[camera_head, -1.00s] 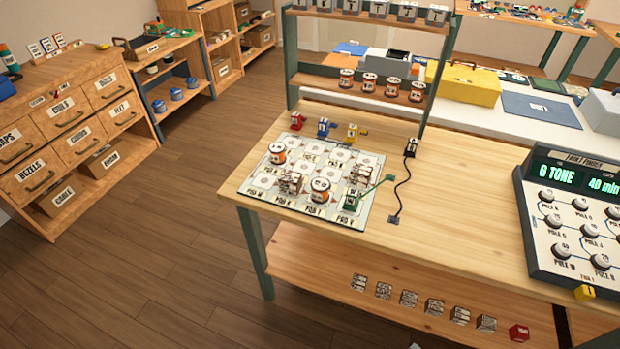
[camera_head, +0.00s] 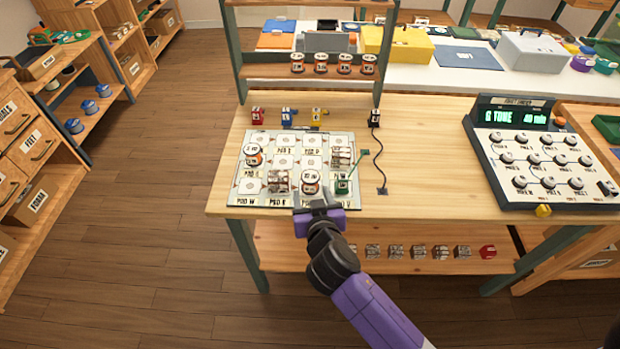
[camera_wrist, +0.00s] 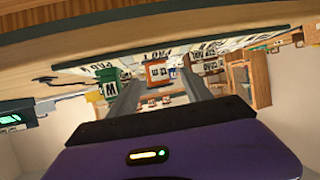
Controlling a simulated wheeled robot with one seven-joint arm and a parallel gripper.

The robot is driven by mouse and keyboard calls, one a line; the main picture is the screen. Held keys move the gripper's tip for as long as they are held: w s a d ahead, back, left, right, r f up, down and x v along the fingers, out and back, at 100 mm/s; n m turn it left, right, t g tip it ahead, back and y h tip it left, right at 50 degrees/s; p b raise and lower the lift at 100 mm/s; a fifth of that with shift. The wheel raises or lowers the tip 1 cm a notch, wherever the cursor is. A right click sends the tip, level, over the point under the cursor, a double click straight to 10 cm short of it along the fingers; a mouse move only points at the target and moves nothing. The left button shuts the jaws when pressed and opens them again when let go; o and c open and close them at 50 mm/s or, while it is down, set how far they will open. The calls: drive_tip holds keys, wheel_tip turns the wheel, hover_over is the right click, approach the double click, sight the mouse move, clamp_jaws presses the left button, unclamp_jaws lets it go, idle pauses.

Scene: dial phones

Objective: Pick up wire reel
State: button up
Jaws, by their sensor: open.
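Several orange-and-white reels stand here. One reel (camera_head: 252,155) is at the left of the pad board (camera_head: 220,198), and another reel (camera_head: 310,181) is at its front edge. More reels (camera_head: 344,64) stand on the shelf above the table. Blue reels (camera_head: 88,106) sit on the left rack. I cannot tell which one the task names. My gripper (camera_head: 312,203) is open and empty at the board's front edge, just in front of the front reel. In the wrist view a red-and-white reel (camera_wrist: 157,72) shows beyond and between the fingers, apart from them.
A black cable (camera_head: 378,160) lies right of the board. A dial console (camera_head: 545,165) stands farther right. Clear tabletop lies between.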

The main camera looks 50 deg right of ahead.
sight(313, 182)
drive_tip(key=shift+w+d+r+m+g+h, duration=0.15)
drive_tip(key=shift+w+d+r, duration=0.15)
drive_tip(key=shift+d, duration=0.2)
drive_tip(key=shift+w+d+r+m+g+h, duration=0.15)
drive_tip(key=shift+w+d+r, duration=0.1)
drive_tip(key=shift+d, duration=0.2)
drive_tip(key=shift+w+d, duration=0.25)
drive_tip(key=shift+d, duration=0.05)
drive_tip(key=shift+a+f+p+x, duration=0.15)
drive_tip(key=shift+p+x, duration=0.15)
drive_tip(key=shift+x, duration=0.85)
drive_tip(key=shift+a+f+p+x, duration=0.1)
drive_tip(key=shift+p+x, duration=0.15)
drive_tip(key=shift+x, duration=0.95)
drive_tip(key=shift+f+p+x, duration=0.15)
drive_tip(key=shift+p+x, duration=0.15)
drive_tip(key=shift+x, duration=0.85)
drive_tip(key=c, duration=1.2)
drive_tip(key=shift+r, duration=0.15)
